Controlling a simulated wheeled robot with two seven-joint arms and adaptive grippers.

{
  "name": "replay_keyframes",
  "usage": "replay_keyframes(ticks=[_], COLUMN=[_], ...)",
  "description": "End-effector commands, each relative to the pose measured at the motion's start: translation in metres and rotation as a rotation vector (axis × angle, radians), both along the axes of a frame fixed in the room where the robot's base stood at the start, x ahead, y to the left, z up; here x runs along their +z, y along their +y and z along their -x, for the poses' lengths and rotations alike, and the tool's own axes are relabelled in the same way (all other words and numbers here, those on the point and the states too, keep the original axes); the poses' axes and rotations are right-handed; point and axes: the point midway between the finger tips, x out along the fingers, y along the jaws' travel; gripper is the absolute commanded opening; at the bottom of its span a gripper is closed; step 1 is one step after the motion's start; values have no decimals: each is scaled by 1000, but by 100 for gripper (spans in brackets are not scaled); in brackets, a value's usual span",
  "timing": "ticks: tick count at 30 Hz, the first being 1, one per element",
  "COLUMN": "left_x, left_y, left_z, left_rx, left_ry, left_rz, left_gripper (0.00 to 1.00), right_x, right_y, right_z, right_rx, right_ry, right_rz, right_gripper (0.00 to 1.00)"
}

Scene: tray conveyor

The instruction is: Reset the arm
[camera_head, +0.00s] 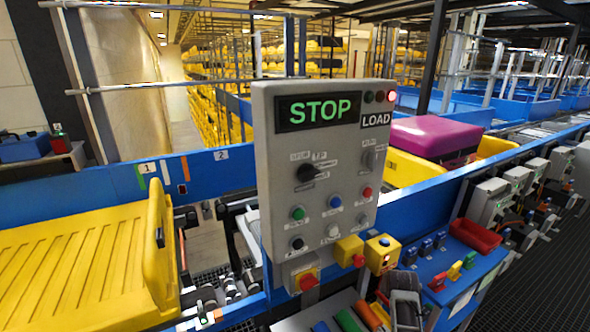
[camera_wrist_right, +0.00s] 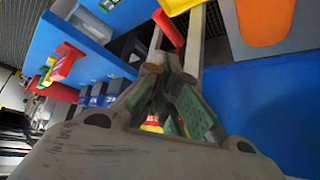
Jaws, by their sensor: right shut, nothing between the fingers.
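My right gripper (camera_wrist_right: 175,72) fills the middle of the right wrist view, its fingers shut and nothing held between them. In the head view, a grey part of my right arm (camera_head: 404,298) shows at the bottom, just right of and below the control box (camera_head: 330,240). The gripper is above the blue bench surface, beside the box's lower right corner. The box carries a green STOP display (camera_head: 318,111), a LOAD label (camera_head: 375,120) with a lit red lamp, and several knobs and buttons. My left gripper is not in view.
A yellow tray (camera_head: 90,262) is on the conveyor at left. Another yellow tray (camera_head: 415,170) holds a purple case (camera_head: 437,138) behind the box. Yellow button boxes (camera_head: 382,253) and a red bin (camera_head: 474,236) sit close to the right arm. Blue rails border the conveyor.

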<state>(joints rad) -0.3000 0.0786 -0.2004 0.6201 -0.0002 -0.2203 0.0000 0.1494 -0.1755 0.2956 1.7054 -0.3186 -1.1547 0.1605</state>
Motion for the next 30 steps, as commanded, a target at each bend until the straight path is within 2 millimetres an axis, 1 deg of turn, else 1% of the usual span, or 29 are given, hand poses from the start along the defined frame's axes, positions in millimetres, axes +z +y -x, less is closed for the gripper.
replay_keyframes(ticks=[5, 8, 14, 23, 30], left_x=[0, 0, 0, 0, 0], left_y=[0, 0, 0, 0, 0], left_z=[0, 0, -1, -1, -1], left_rx=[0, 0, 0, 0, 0], left_ry=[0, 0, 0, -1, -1], left_rz=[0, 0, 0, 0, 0], left_gripper=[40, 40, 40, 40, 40], right_x=[0, 0, 1, 5, 10], right_y=[1, 5, 20, 53, 86], right_z=[19, 35, 71, 128, 178], right_rx=[27, 52, 122, 247, 362], right_ry=[21, 39, 81, 151, 211], right_rz=[16, 27, 45, 54, 45], right_gripper=[0, 0, 0, 0, 0])
